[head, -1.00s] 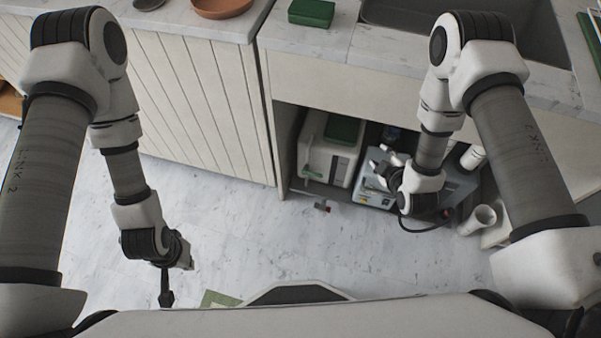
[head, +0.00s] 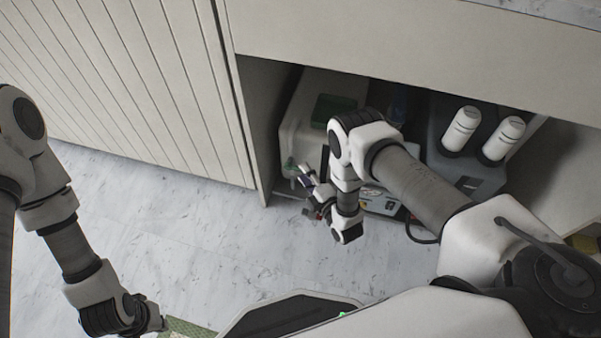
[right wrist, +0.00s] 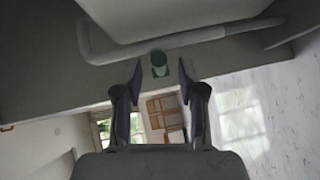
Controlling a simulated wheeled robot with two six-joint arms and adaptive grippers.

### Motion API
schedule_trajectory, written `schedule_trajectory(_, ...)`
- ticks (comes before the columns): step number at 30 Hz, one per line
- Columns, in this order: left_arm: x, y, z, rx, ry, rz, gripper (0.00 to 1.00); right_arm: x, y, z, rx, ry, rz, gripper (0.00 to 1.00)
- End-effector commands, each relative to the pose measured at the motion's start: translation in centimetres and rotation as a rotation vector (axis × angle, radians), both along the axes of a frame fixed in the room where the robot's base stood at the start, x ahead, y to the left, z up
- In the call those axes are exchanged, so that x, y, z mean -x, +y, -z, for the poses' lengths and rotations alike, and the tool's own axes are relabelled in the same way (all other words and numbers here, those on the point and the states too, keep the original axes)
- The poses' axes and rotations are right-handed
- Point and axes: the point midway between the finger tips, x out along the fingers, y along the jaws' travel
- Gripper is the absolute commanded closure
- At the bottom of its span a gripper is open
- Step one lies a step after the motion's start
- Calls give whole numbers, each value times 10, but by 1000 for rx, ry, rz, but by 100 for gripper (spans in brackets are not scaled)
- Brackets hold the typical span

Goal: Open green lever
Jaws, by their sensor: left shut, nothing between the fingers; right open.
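A small green lever (right wrist: 159,63) shows in the right wrist view, between and just beyond the fingertips, below a white body with a pale tube. In the head view a green part (head: 289,167) shows low on the front of the white machine (head: 296,130) in the cabinet. My right gripper (head: 306,183) is open and empty in front of that machine; its fingers also show in the right wrist view (right wrist: 158,72), apart from each other. I cannot tell whether they touch the lever. My left gripper (head: 150,318) is shut at the bottom edge, its fingertips cut off.
The open cabinet also holds a grey machine (head: 460,178) with two white cylinders (head: 461,129) on top. The cabinet's left wall (head: 258,125) is close to the white machine. The marble floor (head: 200,240) in front is clear.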

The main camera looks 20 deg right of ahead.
Motion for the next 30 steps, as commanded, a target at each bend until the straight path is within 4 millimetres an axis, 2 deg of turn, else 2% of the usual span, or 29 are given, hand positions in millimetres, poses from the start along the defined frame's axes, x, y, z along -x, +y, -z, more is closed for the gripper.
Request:
schedule_trajectory(1,0,0,7,0,0,0,100,-9,2,4,-1,-3,-2,60)
schedule_trajectory(5,0,0,11,0,0,0,100,-25,6,5,-1,-2,-1,60)
schedule_trajectory(13,0,0,11,0,0,0,100,-28,6,4,-1,1,0,60)
schedule_trajectory(16,0,0,11,0,0,0,100,-28,6,4,-1,1,0,95)
schedule_trajectory(17,0,0,11,0,0,0,100,-28,6,4,-1,1,0,100)
schedule_trajectory(25,0,0,12,0,0,0,100,-29,6,5,-3,0,0,100)
schedule_trajectory(30,0,0,25,0,0,0,100,-40,6,9,-24,-18,0,100)
